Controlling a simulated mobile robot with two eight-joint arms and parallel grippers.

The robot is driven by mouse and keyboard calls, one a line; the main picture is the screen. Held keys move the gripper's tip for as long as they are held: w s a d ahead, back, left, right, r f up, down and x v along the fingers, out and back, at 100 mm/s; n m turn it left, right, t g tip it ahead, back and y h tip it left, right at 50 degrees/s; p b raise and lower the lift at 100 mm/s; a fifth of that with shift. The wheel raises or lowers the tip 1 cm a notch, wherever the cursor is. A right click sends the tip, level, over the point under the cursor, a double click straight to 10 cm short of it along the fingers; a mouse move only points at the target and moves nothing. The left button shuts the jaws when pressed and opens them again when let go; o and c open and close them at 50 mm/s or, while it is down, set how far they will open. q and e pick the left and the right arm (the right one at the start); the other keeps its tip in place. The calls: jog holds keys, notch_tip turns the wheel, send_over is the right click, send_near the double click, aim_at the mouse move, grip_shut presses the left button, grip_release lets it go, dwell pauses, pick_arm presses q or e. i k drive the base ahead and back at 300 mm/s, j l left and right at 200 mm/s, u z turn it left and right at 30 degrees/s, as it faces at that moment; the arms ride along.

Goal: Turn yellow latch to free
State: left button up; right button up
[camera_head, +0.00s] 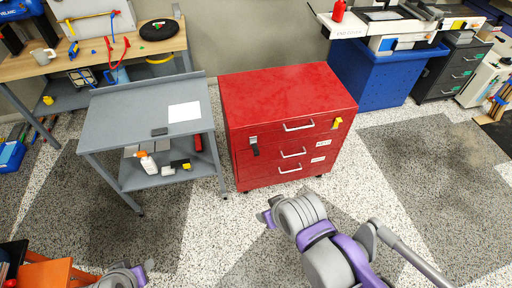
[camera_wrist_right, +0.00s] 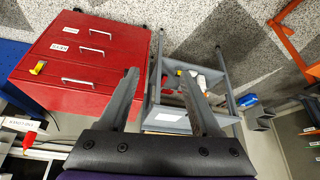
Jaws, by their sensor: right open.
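The yellow latch (camera_head: 337,122) is on the front of the red drawer cabinet (camera_head: 290,88), at the right end of the top drawer. It also shows in the right wrist view (camera_wrist_right: 38,67), near the cabinet's left side there. My right gripper (camera_head: 266,216) is in front of the cabinet and apart from it, left of and nearer than the latch. In the right wrist view its two fingers (camera_wrist_right: 160,76) are spread with nothing held between them. My left gripper (camera_head: 150,265) shows partly at the bottom left, far from the latch; its jaw opening is unclear.
A black latch (camera_head: 254,147) is on the cabinet's left front. A grey table (camera_head: 105,120) stands left of the cabinet, with a spray bottle (camera_head: 148,162) on its lower shelf. The speckled floor before the cabinet is clear.

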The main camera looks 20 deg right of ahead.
aim_at(338, 120)
jog(key=z, duration=1.7)
